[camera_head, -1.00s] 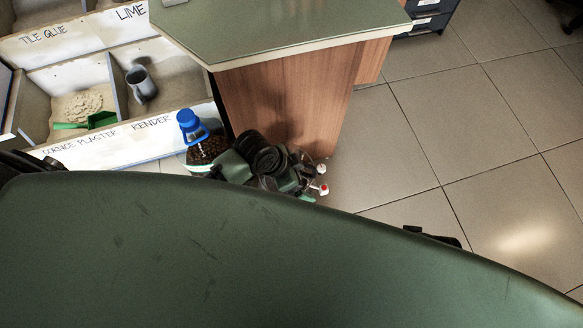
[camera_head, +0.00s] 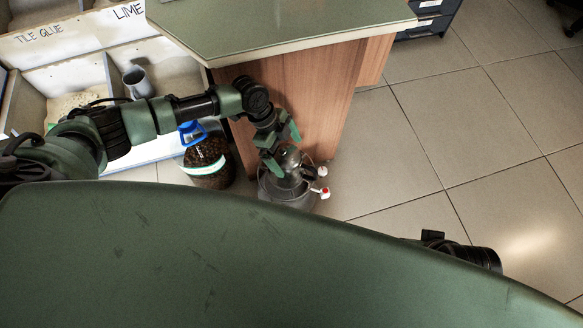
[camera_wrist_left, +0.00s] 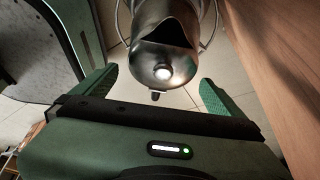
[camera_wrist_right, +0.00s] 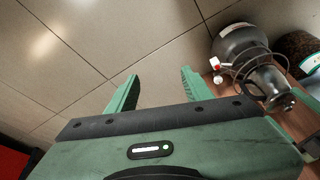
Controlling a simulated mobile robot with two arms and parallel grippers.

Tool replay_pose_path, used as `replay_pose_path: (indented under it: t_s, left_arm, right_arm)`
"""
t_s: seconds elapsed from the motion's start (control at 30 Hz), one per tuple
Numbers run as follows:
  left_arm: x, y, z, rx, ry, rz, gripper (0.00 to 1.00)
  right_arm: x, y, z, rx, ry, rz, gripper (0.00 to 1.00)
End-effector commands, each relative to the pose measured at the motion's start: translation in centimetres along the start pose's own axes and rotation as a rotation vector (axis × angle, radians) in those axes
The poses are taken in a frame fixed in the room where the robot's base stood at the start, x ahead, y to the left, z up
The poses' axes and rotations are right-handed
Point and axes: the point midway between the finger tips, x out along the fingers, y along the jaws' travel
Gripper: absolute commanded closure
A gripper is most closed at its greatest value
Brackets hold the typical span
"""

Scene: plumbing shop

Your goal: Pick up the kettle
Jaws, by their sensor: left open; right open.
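The kettle (camera_head: 291,163) is a shiny metal vessel low by the wooden counter panel. In the left wrist view the kettle (camera_wrist_left: 165,42) shows a dark spout opening and a rounded bright side. My left gripper (camera_head: 283,149) is open close above it; in the left wrist view its fingers (camera_wrist_left: 158,76) stand apart on either side of the kettle's near end, with no clear contact. A wider grey metal vessel (camera_head: 284,194) is around or under the kettle, partly hidden. My right gripper (camera_wrist_right: 159,75) is open and empty over bare floor, away from the kettle.
A brown-filled bottle with a blue handle (camera_head: 206,160) stands left of the kettle. The counter panel (camera_head: 300,88) rises close behind. Bins (camera_head: 85,75) are at the left. Tiled floor (camera_head: 440,150) is free at the right.

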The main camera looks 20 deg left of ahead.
Motion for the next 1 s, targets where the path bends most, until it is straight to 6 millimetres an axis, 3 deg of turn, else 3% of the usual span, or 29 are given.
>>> replay_pose_path:
  t_s: [0.23,0.57,0.87,0.9,1.0]
  left_arm:
    - [3.8,-0.1,0.2,0.0,0.001,0.0,0.0]
    - [4.3,-0.1,0.2,-0.001,0.0,-0.001,0.0]
    - [4.3,0.0,0.3,-0.001,0.0,-0.001,0.83]
    - [4.3,0.0,0.3,-0.001,-0.001,-0.001,0.9]
    - [4.2,-0.1,0.2,-0.001,0.0,-0.002,0.9]
  right_arm:
    - [-0.2,0.0,0.4,0.001,0.005,0.001,0.49]
    - [-0.1,0.0,0.4,0.001,0.005,0.001,0.49]
    - [-0.1,0.0,0.4,0.0,0.005,0.001,0.49]
    - [-0.1,0.0,0.4,0.0,0.005,0.001,0.49]
    - [-0.1,0.0,0.4,0.0,0.005,0.001,0.49]
